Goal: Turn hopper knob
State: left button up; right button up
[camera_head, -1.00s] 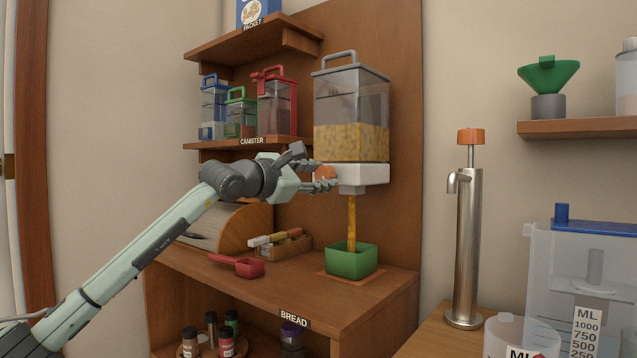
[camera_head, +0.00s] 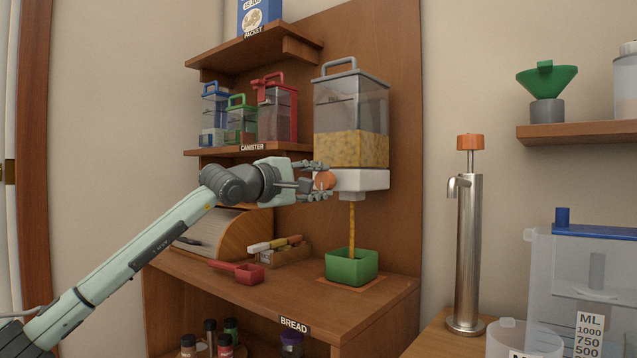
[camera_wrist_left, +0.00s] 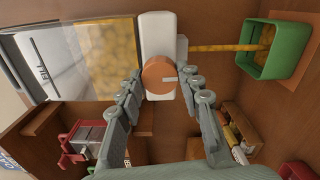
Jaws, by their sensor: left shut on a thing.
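The hopper (camera_head: 350,115) is a clear bin with a grey lid and handle, partly filled with yellow grains. Its white base (camera_head: 362,179) carries an orange round knob (camera_head: 325,180) on the left side. My left gripper (camera_head: 320,180) is shut on the knob; the left wrist view shows its fingers on both sides of the knob (camera_wrist_left: 158,76). A thin yellow stream (camera_head: 352,228) falls from the spout into a green square bowl (camera_head: 352,267); it also shows in the left wrist view (camera_wrist_left: 220,47). My right gripper is not in view.
A red scoop (camera_head: 240,271) lies on the wooden counter, beside a wooden box of utensils (camera_head: 283,251) and a bread box (camera_head: 237,235). Canisters (camera_head: 277,112) stand on the shelf above. A steel dispenser (camera_head: 465,250) stands at right.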

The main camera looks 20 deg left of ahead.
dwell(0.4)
pick_arm(q)
jog(key=o, duration=1.1)
jog(key=shift+o, duration=0.2)
jog(key=v, duration=1.2)
